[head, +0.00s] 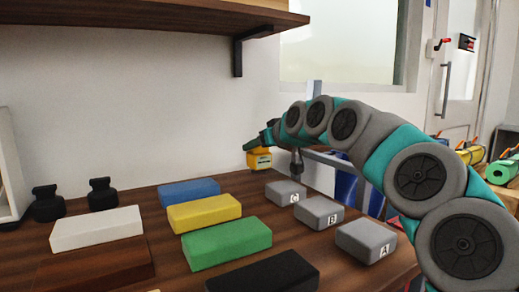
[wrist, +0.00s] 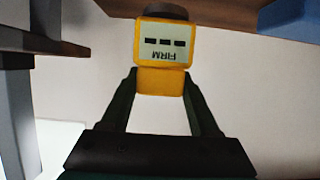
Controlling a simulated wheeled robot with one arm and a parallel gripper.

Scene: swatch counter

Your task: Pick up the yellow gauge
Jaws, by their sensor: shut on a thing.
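The yellow gauge (head: 259,160) is a small yellow body held up in the air above the back right of the counter in the head view. In the wrist view the yellow gauge (wrist: 163,78) shows a pale display with dark marks and the word FIRM, upside down, and a dark round part at its far end. My gripper (wrist: 160,85) has its two dark fingers on either side of the gauge's lower body, shut on it. In the head view my gripper (head: 261,148) is partly hidden by the gauge and my arm.
The wooden counter (head: 165,222) bears blue (head: 189,192), yellow (head: 204,213), green (head: 227,244), white (head: 97,229) and dark blocks. Grey blocks marked C (head: 285,192), B (head: 319,213) and A (head: 366,241) stand at right. A shelf (head: 160,18) hangs above. Two black knobbed objects (head: 102,194) stand at left.

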